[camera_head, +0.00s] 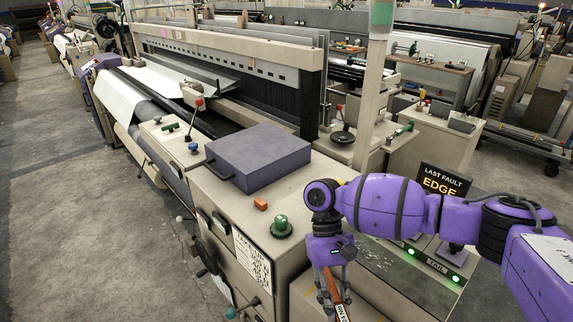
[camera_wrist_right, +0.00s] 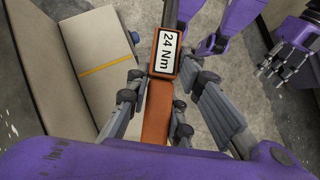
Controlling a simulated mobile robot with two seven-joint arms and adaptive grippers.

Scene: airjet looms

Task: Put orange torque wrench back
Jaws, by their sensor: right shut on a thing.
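The orange torque wrench (camera_wrist_right: 158,105) is in my right gripper (camera_wrist_right: 155,105), with the fingers closed around its orange handle. A "24 Nm" label (camera_wrist_right: 167,52) faces the wrist camera, and a dark shaft runs up from it. In the head view my right gripper (camera_head: 333,288) points down beside the front of the loom's end cabinet, with part of the orange handle (camera_head: 344,287) showing. The lower end of the wrench is cut off there. A purple hand with grey spread fingers, seemingly my left gripper (camera_wrist_right: 270,67), shows at the right of the wrist view; it looks empty.
A dark flat case (camera_head: 258,158) with a handle lies on the cabinet top. A small orange block (camera_head: 261,204) and a green knob (camera_head: 281,226) are near its front. A "LAST FAULT EDGE" sign (camera_head: 444,182) stands behind my right arm. Open floor (camera_head: 90,200) lies left.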

